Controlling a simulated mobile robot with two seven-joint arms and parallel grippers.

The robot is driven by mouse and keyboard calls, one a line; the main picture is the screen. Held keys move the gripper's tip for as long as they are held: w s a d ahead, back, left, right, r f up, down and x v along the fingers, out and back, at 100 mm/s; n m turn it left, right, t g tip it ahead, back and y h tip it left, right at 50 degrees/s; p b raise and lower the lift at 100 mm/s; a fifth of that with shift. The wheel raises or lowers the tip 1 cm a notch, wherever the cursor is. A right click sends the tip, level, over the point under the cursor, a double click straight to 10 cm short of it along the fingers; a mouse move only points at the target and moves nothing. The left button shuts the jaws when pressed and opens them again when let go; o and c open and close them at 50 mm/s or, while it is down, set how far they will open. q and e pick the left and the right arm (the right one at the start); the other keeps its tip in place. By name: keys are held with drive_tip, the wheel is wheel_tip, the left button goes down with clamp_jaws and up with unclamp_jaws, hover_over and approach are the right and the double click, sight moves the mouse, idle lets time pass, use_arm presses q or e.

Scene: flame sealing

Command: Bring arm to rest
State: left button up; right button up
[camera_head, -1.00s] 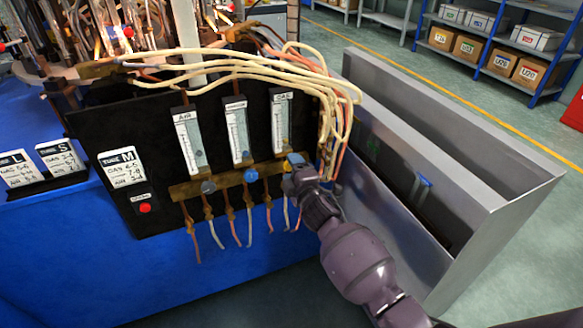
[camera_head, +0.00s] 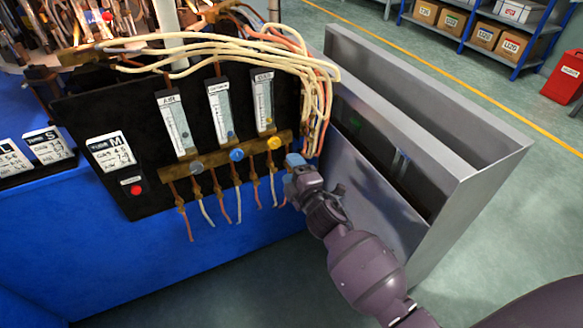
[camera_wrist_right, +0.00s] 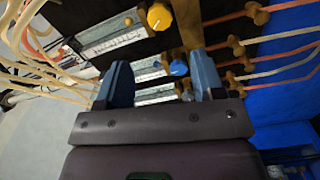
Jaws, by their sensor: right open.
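My right gripper (camera_head: 294,163) is just to the right of the valve bar and below the yellow knob (camera_head: 274,143), apart from it. In the right wrist view the gripper (camera_wrist_right: 160,85) has its two blue fingers spread with nothing held between them. The black panel (camera_head: 100,110) carries three flow meters, with a grey knob (camera_head: 197,167), a blue knob (camera_head: 236,155) and the yellow knob along a brass bar. The yellow knob also shows in the right wrist view (camera_wrist_right: 159,17), beyond the fingers. My left gripper is not in view.
Cream and orange hoses (camera_head: 318,80) hang close above my right gripper. A grey metal bin (camera_head: 487,172) stands right of the panel, beside my right arm. A blue-clad bench (camera_head: 100,255) is at left. Shelves with boxes (camera_head: 470,25) and a red container (camera_head: 564,77) are farther back.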

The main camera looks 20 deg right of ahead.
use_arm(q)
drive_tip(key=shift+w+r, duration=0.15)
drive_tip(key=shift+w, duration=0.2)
